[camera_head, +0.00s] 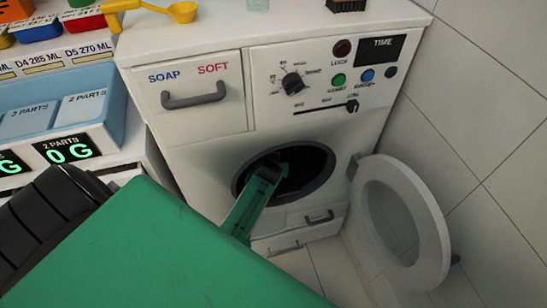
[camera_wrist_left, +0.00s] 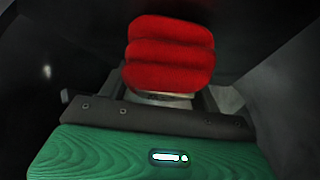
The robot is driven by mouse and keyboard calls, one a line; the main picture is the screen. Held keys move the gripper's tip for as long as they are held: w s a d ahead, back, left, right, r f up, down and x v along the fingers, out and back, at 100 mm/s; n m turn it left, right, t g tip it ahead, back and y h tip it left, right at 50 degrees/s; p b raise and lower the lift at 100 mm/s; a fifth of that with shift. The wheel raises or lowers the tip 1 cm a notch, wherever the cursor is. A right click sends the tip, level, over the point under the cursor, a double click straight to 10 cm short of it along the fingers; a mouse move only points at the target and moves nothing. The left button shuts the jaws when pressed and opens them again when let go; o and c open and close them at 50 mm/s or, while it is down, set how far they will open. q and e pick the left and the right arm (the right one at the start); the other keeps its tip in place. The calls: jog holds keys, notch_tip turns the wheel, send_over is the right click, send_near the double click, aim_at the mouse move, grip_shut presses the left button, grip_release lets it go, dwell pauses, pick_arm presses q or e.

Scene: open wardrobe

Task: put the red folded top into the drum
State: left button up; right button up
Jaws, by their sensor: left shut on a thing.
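The red folded top (camera_wrist_left: 170,52) shows in the left wrist view as a thick roll with several folds. My left gripper (camera_wrist_left: 167,98) is shut on it; the fingertips are mostly hidden by the cloth. Dark curved walls of the drum (camera_wrist_left: 60,50) surround them. In the head view the drum (camera_head: 314,166) is the dark round opening in the front of the white washing machine. My green left arm reaches into this opening, and the gripper and the top are hidden inside. My right gripper is in neither view.
The round door (camera_head: 432,235) stands open to the right of the opening. The soap drawer (camera_head: 195,97) is shut. A blue tray (camera_head: 110,105) with a lit display stands at left. A yellow scoop (camera_head: 183,12) lies at the top left. A tiled wall bounds the right side.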

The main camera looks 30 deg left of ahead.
pick_arm(q)
jog(key=o, duration=1)
jog(key=shift+f, duration=0.15)
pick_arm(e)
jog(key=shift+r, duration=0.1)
